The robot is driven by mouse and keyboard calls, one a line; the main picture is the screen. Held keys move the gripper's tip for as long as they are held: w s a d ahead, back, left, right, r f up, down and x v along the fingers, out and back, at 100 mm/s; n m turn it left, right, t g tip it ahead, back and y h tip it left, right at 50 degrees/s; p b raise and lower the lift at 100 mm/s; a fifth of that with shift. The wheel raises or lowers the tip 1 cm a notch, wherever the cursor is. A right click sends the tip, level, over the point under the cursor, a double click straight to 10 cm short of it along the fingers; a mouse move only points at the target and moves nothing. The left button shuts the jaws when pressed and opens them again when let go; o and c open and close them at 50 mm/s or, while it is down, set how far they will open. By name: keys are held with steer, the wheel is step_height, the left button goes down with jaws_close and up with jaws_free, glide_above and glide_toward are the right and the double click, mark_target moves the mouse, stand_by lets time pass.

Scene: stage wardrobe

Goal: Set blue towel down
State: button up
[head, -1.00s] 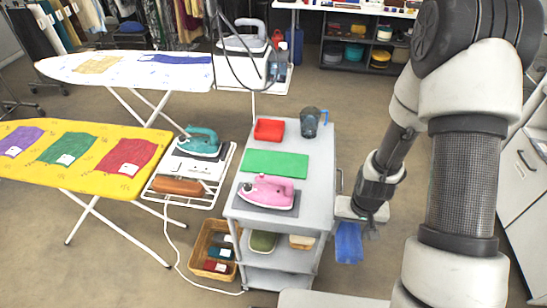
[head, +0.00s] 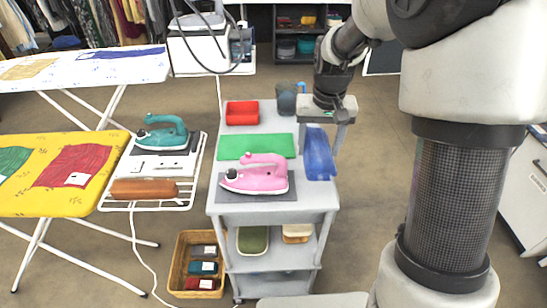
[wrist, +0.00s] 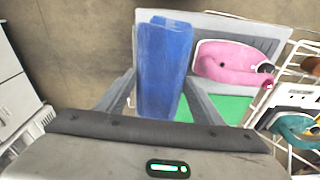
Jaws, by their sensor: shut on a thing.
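The blue towel (head: 319,155) is a folded piece of cloth hanging from my gripper (head: 326,118). My gripper is shut on it, pointing down at the right side of the grey cart (head: 228,206). In the head view the towel overlaps the right edge of the cart's top, right of the green cloth (head: 256,146) and the pink iron (head: 254,176). In the wrist view the towel (wrist: 163,65) stands between the two fingers, with the cart top behind it. I cannot tell whether its lower end touches the cart.
A wicker basket (head: 186,252) is on the floor at left. A yellow ironing board (head: 112,150) and a rack with a teal iron (head: 165,133) stand further left.

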step_height(320, 180, down, 10)
steer(key=shift+r+b, duration=0.2)
steer(key=shift+b, duration=0.85)
steer(key=shift+f, duration=0.15)
steer(key=o, duration=1.1)
steer(key=shift+c, duration=0.2)
